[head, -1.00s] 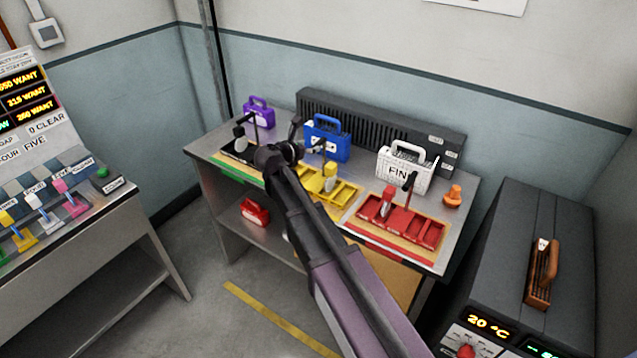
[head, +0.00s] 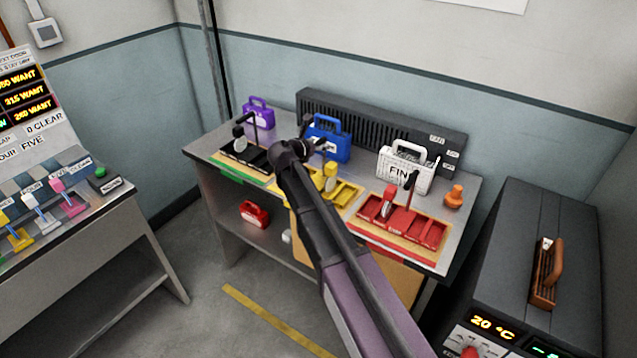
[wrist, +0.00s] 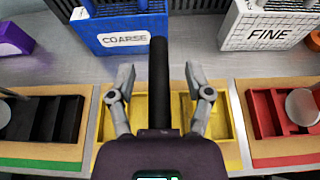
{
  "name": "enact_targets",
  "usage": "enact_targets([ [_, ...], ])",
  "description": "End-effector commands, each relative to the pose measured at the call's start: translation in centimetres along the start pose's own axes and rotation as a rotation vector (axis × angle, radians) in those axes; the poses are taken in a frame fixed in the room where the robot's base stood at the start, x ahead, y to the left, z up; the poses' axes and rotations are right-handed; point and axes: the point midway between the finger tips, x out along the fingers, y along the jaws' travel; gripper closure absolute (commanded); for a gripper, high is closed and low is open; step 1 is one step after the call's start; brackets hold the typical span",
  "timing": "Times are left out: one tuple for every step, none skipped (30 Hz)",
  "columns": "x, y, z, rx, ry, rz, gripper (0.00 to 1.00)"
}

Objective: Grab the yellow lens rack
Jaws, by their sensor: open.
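A yellow compartment tray (head: 346,191) sits on the bench between the black and red trays, with a yellow upright piece (head: 330,177) on it. It is the only yellow rack-like thing I see, and I cannot tell whether it is the lens rack. My gripper (head: 317,136) is open and empty, above the bench near the blue box (head: 333,153). In the wrist view the yellow tray (wrist: 218,122) lies beneath my open fingers (wrist: 159,75). A dark post shows between them. The gripper body hides the tray's middle.
The blue box (wrist: 125,25), labelled COARSE, and the white box (wrist: 270,30), labelled FINE, stand behind the trays. A black tray (head: 245,158) is left and a red tray (head: 400,229) right. A purple box (head: 259,112) stands at the back left.

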Motion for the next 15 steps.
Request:
enact_targets([
  [-0.01, 0.00, 0.00, 0.000, 0.000, 0.000, 0.34],
  [-0.01, 0.01, 0.00, 0.000, 0.000, 0.000, 0.34],
  [-0.01, 0.01, 0.00, 0.000, 0.000, 0.000, 0.34],
  [-0.01, 0.01, 0.00, 0.000, 0.000, 0.000, 0.34],
  [-0.01, 0.01, -0.01, 0.000, 0.000, 0.000, 0.43],
  [-0.02, 0.01, -0.01, 0.000, 0.000, 0.000, 0.55],
  [-0.02, 0.01, -0.01, 0.000, 0.000, 0.000, 0.64],
  [-0.02, 0.01, -0.01, 0.000, 0.000, 0.000, 0.73],
  [-0.02, 0.02, -0.01, 0.000, 0.000, 0.000, 0.85],
  [-0.02, 0.01, -0.01, 0.000, 0.000, 0.000, 0.94],
  [-0.03, 0.01, -0.01, 0.000, 0.000, 0.000, 1.00],
  [-0.02, 0.00, -0.01, 0.000, 0.000, 0.000, 1.00],
  [-0.02, 0.00, -0.01, 0.000, 0.000, 0.000, 1.00],
  [-0.02, 0.01, -0.01, 0.000, 0.000, 0.000, 1.00],
  [-0.02, 0.01, 0.02, -0.001, -0.001, 0.000, 1.00],
])
